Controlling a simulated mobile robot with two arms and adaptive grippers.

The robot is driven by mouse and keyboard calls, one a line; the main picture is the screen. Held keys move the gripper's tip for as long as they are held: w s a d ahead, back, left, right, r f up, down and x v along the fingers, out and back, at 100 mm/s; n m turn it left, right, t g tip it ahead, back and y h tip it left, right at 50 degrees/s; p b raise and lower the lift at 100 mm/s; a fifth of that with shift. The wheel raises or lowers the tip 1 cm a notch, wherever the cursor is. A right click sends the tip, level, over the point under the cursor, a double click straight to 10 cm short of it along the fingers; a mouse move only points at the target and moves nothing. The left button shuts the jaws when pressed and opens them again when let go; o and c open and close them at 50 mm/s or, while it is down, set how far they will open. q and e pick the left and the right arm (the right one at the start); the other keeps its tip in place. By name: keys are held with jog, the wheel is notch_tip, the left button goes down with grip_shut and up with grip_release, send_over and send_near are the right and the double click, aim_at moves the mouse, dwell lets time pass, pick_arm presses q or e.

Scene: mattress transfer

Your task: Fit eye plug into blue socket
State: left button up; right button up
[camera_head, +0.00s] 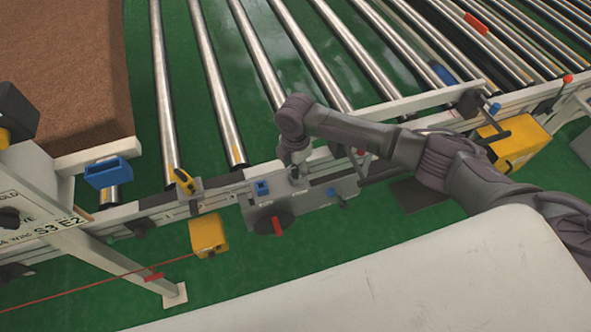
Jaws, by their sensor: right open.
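My right arm comes in from the right, and its gripper (296,166) points down over the grey panel (285,222) on the conveyor's side rail. The gripper is open. A small blue socket (262,188) stands on the panel's upper left, just left of the gripper and apart from it. Another small blue part (331,193) sits at the panel's right. I cannot make out the eye plug for sure; the fingers hide part of the panel. My left gripper is not in view.
A larger blue box (108,172) is at the left frame. A yellow box (207,235) hangs below the rail, and another yellow box (515,140) is at the right. A red knob (277,226) sticks out of the panel. Metal rollers (214,80) lie behind; a white surface (430,285) fills the front.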

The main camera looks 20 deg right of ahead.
grip_shut()
